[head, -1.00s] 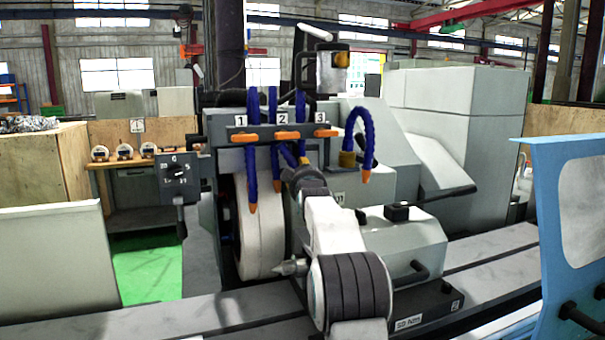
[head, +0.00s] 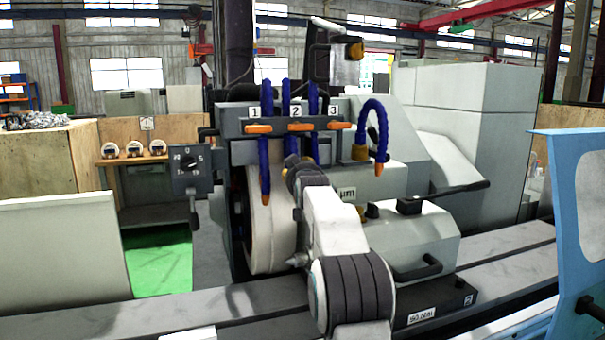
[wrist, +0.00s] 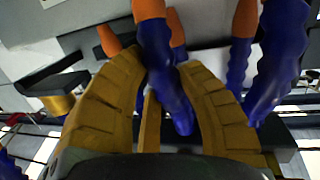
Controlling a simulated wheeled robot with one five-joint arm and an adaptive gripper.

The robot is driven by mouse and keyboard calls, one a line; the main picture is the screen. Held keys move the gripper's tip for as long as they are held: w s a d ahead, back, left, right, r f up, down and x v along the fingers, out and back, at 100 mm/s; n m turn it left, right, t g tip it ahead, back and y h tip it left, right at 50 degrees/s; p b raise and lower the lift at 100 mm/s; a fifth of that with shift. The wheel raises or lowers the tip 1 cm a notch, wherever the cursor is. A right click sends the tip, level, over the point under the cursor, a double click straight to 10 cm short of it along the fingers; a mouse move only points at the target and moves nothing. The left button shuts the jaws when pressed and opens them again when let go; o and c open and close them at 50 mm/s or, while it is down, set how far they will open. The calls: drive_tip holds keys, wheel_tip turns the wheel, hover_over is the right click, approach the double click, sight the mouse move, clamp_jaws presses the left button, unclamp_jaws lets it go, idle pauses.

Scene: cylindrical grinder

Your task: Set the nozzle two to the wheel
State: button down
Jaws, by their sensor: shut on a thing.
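The pale grinding wheel (head: 268,225) stands upright in its guard at the centre of the head view. Blue jointed hoses with orange tips hang above it from a bar marked 1, 2 and 3. Nozzle one (head: 265,150) hangs straight down in front of the wheel. Nozzle two (head: 287,105) runs down behind my gripper (head: 294,163), and its tip is hidden there. In the wrist view my mustard fingers (wrist: 165,78) are closed around a blue hose (wrist: 172,100), apparently nozzle two. The exact aim of its tip at the wheel cannot be told.
A curved hose (head: 376,115) stands further right. Orange levers (head: 300,127) line the bar. A grey tailstock (head: 415,235) and a blue door panel (head: 565,200) lie to the right.

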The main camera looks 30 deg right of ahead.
drive_tip(key=shift+a+m, duration=0.2)
drive_tip(key=shift+m, duration=0.1)
idle(0.4)
drive_tip(key=c, duration=1.1)
unclamp_jaws()
drive_tip(key=shift+d+f, duration=0.1)
drive_tip(key=o, duration=0.3)
drive_tip(key=v, duration=1.2)
